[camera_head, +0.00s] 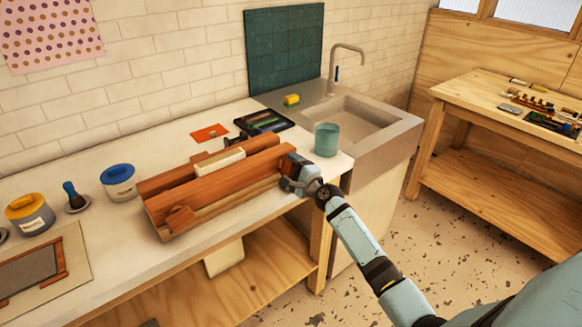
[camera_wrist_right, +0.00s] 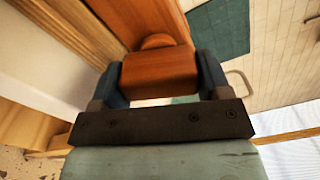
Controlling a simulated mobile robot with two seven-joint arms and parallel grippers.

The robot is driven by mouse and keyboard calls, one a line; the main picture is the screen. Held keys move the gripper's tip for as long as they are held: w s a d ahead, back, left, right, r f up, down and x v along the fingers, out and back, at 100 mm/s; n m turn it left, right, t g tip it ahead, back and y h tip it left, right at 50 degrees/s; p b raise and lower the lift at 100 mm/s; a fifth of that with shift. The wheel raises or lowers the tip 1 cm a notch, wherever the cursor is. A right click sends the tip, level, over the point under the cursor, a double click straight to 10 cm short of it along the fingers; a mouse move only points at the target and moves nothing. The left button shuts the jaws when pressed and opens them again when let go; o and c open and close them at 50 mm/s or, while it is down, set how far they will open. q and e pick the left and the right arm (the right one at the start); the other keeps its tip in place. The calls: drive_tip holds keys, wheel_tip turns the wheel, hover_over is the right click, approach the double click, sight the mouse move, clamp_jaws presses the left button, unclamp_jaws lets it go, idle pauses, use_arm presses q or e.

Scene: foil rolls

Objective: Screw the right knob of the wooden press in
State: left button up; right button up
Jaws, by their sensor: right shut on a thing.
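The wooden press (camera_head: 225,186) lies on the white counter, with two reddish-brown beams and a pale block (camera_head: 221,162) between them. Its left knob (camera_head: 179,217) shows at the near left end of the front beam. Its right knob (camera_wrist_right: 158,74) fills the space between my right gripper's fingers in the right wrist view. My right gripper (camera_head: 290,171) is at the right end of the front beam and is shut on this knob; it also shows in the right wrist view (camera_wrist_right: 160,80). In the head view the gripper mostly hides the knob. My left gripper is not in view.
A teal cup (camera_head: 326,140) stands close behind my right gripper, before the sink (camera_head: 352,118). A dark tray (camera_head: 263,121) and an orange card (camera_head: 209,133) lie behind the press. Jars with blue (camera_head: 118,182) and yellow (camera_head: 30,212) lids stand left.

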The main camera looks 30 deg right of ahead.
drive_tip(key=m, duration=0.1)
drive_tip(key=m+p, duration=0.1)
drive_tip(key=m, duration=0.1)
drive_tip(key=shift+s+a+f+m, duration=0.1)
drive_tip(key=shift+f+m, duration=0.15)
drive_tip(key=shift+m, duration=0.15)
drive_tip(key=m+p, duration=0.3)
drive_tip(key=m, duration=0.2)
drive_tip(key=shift+a, duration=0.1)
drive_tip(key=shift+f+m+p, duration=0.15)
drive_tip(key=shift+m+p, duration=0.35)
drive_tip(key=shift+m, duration=0.4)
drive_tip(key=shift+s+f+m, duration=0.1)
drive_tip(key=shift+m, duration=0.4)
drive_tip(key=o, duration=0.7)
drive_tip(key=shift+c, duration=0.2)
drive_tip(key=shift+o, duration=1.3)
drive_tip(key=shift+r, duration=0.25)
